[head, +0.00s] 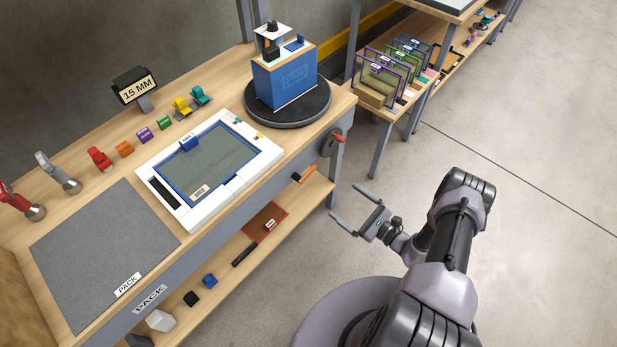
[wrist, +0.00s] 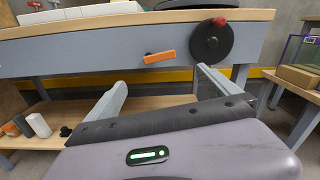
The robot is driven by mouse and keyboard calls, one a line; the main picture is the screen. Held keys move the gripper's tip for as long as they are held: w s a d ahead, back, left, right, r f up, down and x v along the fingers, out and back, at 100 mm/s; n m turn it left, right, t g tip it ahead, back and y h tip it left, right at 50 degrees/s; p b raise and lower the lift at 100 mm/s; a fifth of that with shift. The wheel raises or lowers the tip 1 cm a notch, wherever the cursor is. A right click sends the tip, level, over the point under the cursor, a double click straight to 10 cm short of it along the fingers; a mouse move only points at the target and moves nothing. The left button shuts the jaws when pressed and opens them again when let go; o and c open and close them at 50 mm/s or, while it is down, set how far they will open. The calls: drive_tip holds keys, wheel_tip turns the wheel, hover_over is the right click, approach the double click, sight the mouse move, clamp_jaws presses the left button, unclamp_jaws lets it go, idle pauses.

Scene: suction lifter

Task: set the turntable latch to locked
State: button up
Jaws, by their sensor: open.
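The round dark turntable (head: 262,112) is at the far right end of the bench, with a blue box (head: 285,83) on it. An orange lever (head: 304,174) sticks out from the bench's front face below it; I take it for the latch. In the wrist view the orange lever (wrist: 159,56) lies nearly level, its right end slightly higher. I cannot read a locked or unlocked mark. My gripper (head: 348,204) is open and empty, out in front of the bench, apart from the lever. In the wrist view its fingers (wrist: 160,82) point toward the bench front, below the lever.
A black wheel with a red knob (wrist: 211,40) sits right of the lever on the bench front. A lower shelf (wrist: 150,108) holds small parts. A white framed tray (head: 240,171) lies on the bench top. The floor (head: 540,180) at right is clear.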

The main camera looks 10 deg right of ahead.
sight(309, 175)
drive_tip(key=b+x, duration=0.3)
drive_tip(key=x, duration=1.4)
drive_tip(key=shift+a, duration=0.1)
drive_tip(key=c, duration=2.1)
